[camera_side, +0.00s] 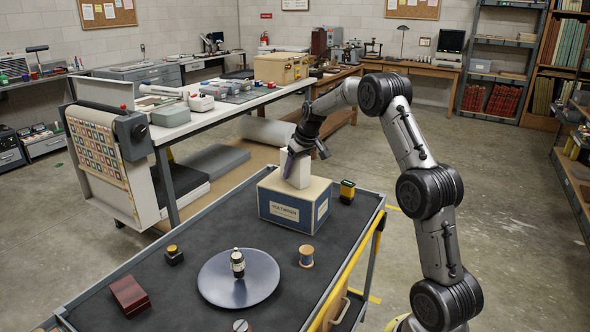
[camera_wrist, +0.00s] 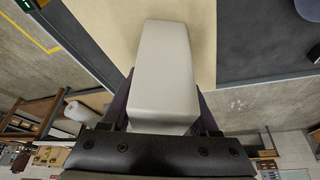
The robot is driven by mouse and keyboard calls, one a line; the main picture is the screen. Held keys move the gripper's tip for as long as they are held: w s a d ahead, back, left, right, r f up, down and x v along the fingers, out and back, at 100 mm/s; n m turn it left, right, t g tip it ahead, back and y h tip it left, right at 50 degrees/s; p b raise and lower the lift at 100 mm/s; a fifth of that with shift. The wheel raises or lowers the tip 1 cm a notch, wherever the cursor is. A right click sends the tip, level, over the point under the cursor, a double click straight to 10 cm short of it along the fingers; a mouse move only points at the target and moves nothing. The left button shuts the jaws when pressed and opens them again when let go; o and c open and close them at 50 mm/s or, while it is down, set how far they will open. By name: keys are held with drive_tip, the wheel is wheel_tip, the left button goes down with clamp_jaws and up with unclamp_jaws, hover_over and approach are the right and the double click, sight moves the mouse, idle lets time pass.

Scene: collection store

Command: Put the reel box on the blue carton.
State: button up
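A plain off-white box (camera_side: 297,170), which I take for the reel box, stands upright or nearly so over the top of the blue carton (camera_side: 279,208). The carton has blue sides, a cream top and a white label. My gripper (camera_side: 298,158) comes down from above and has its fingers on either side of the box. In the wrist view the pale box (camera_wrist: 165,65) lies between my dark fingers (camera_wrist: 162,115), with the carton's tan top (camera_wrist: 100,25) beyond it. The box's lower end looks to be at the carton top; whether it touches is hard to tell.
The carton stands on a trolley's dark mat (camera_side: 200,240). A yellow-black box (camera_side: 347,191) and a thread spool (camera_side: 306,256) are close by. A round plate (camera_side: 215,284) bearing a small bottle (camera_side: 237,263), a dark red box (camera_side: 130,296) and a small black item (camera_side: 173,255) lie nearer.

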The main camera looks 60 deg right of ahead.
sight(304, 157)
drive_tip(key=shift+o, duration=1.2)
drive_tip(key=shift+r, duration=0.1)
drive_tip(key=v, duration=1.1)
drive_tip(key=shift+d, duration=0.1)
drive_tip(key=shift+s+a+r, duration=0.2)
drive_tip(key=shift+a+r, duration=0.05)
drive_tip(key=shift+r, duration=0.35)
drive_tip(key=s+a+r+n, duration=0.1)
drive_tip(key=s+a+r, duration=0.1)
drive_tip(key=s+a, duration=0.35)
drive_tip(key=s+a+r+n+t, duration=0.1)
drive_tip(key=s+a, duration=0.1)
drive_tip(key=a, duration=0.7)
drive_tip(key=s+a+r+n, duration=0.15)
drive_tip(key=s+a, duration=0.25)
drive_tip(key=a, duration=0.4)
drive_tip(key=s+a+f+y, duration=0.1)
drive_tip(key=s+a+f, duration=0.2)
drive_tip(key=s, duration=0.5)
drive_tip(key=s+a+f+n, duration=0.1)
drive_tip(key=s+a+f, duration=0.2)
drive_tip(key=s+a, duration=0.2)
drive_tip(key=s, duration=0.2)
drive_tip(key=shift+s+a+f+y, duration=0.2)
drive_tip(key=shift+s+a+y, duration=0.05)
drive_tip(key=shift+s+y, duration=0.15)
